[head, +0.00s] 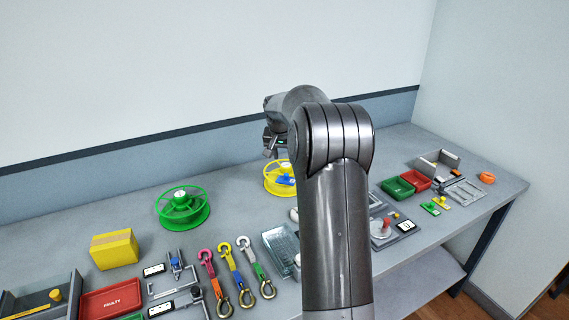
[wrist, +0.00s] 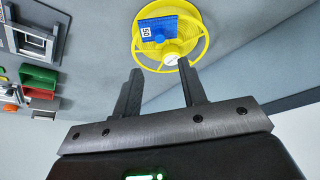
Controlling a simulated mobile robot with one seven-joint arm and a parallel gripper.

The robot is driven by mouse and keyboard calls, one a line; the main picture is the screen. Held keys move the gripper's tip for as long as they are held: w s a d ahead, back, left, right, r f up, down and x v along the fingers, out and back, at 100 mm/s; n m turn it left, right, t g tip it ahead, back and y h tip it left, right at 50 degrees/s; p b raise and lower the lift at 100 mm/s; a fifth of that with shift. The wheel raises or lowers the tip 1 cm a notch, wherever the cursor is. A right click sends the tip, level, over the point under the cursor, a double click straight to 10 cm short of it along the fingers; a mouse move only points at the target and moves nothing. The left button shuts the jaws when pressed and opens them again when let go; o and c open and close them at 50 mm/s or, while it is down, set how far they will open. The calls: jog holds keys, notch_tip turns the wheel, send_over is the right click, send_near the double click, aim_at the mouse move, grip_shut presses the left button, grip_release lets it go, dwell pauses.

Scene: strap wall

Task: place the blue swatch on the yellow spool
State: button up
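The yellow spool (head: 271,180) lies flat near the back of the bench, partly hidden by my arm in the head view. It also shows in the wrist view (wrist: 199,47), with a white hub in its middle. The blue swatch (head: 286,180) rests on the spool, beside the hub; a white printed label shows on it in the wrist view (wrist: 170,31). My gripper (wrist: 160,80) is open and empty, its fingers apart from the swatch and pointing toward the spool. In the head view my gripper (head: 270,150) is above the spool's back edge.
A green spool (head: 183,208) and a yellow box (head: 115,249) stand to the left. Several straps with hooks (head: 232,272) lie in front. Green and red bins (head: 398,188) and metal fixtures are at the right. Clear bench lies between the two spools.

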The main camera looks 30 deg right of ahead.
jog(key=s+a+r+n+t, duration=0.1)
jog(key=s+a+r+n, duration=0.1)
jog(key=s+a+r, duration=0.55)
jog(key=s+a+r+n, duration=0.2)
jog(key=s+a+r, duration=0.2)
jog(key=s+a, duration=0.6)
jog(key=s+a+f+n+y, duration=0.1)
jog(key=s+a+f, duration=0.1)
jog(key=s, duration=1)
jog(key=s+a+f+n+t+y, duration=0.1)
jog(key=s+a, duration=0.4)
jog(key=s, duration=0.7)
notch_tip(320, 180, down, 2)
jog(key=shift+s+f+n+y, duration=0.1)
jog(key=shift+s+n+y, duration=0.2)
jog(key=shift+n, duration=0.3)
